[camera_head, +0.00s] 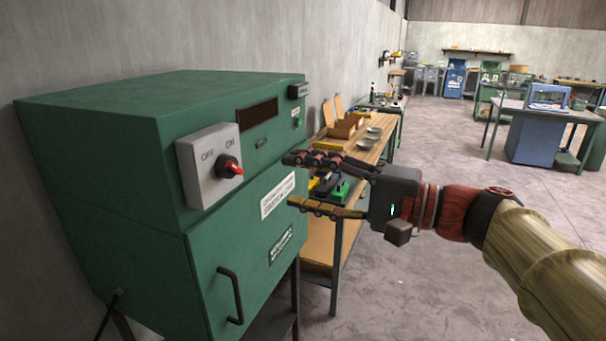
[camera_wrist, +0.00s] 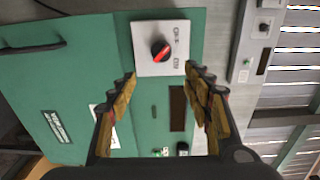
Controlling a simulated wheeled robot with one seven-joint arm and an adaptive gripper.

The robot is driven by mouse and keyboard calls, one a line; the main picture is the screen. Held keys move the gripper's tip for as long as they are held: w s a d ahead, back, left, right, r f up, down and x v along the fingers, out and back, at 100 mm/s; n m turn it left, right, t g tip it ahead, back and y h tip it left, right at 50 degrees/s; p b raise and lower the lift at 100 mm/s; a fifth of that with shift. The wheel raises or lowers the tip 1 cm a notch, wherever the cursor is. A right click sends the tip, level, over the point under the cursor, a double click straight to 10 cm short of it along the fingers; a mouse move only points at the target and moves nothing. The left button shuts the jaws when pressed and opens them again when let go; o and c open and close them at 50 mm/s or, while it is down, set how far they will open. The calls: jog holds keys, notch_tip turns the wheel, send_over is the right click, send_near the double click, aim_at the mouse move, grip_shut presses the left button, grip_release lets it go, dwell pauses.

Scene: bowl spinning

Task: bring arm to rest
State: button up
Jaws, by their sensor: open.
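My gripper (camera_head: 291,180) is open and empty in the head view, held out in front of the right side of a green machine cabinet (camera_head: 110,110). Its fingertips point left toward the cabinet front. A grey switch box (camera_head: 195,165) with OFF and ON marks and a red-tipped knob (camera_head: 229,168) is on that front, left of the fingertips and apart from them. In the wrist view, the two fingers of my gripper (camera_wrist: 163,75) are spread wide, and the switch box (camera_wrist: 147,55) with the red knob (camera_wrist: 160,50) shows beyond and between them.
The cabinet has a door handle (camera_head: 231,296) low on its front. Behind my gripper a wooden workbench (camera_head: 372,150) with boxes and bowls runs along the wall. A table (camera_head: 545,110) with a blue machine stands at the far right. The concrete floor (camera_head: 450,160) between is clear.

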jog(key=s+d+f+g+h, duration=0.1)
jog(key=s+d+f+h, duration=0.15)
jog(key=f, duration=0.45)
jog(key=s+d+f+h, duration=0.1)
jog(key=f+h, duration=0.2)
jog(key=f, duration=0.3)
jog(key=s+d+f+g+h, duration=0.1)
jog(key=d+f+h, duration=0.1)
jog(key=f, duration=0.5)
jog(key=s+d+f+n+h+p, duration=0.3)
jog(key=s+d+h, duration=0.6)
jog(key=s+d, duration=0.3)
notch_tip(320, 180, down, 3)
jog(key=shift+s+d+r+n+t+p, duration=0.1)
jog(key=shift+s+d+n+t+p, duration=0.25)
jog(key=shift+d+n, duration=0.65)
jog(key=shift+w+d, duration=0.1)
jog(key=shift+d, duration=0.1)
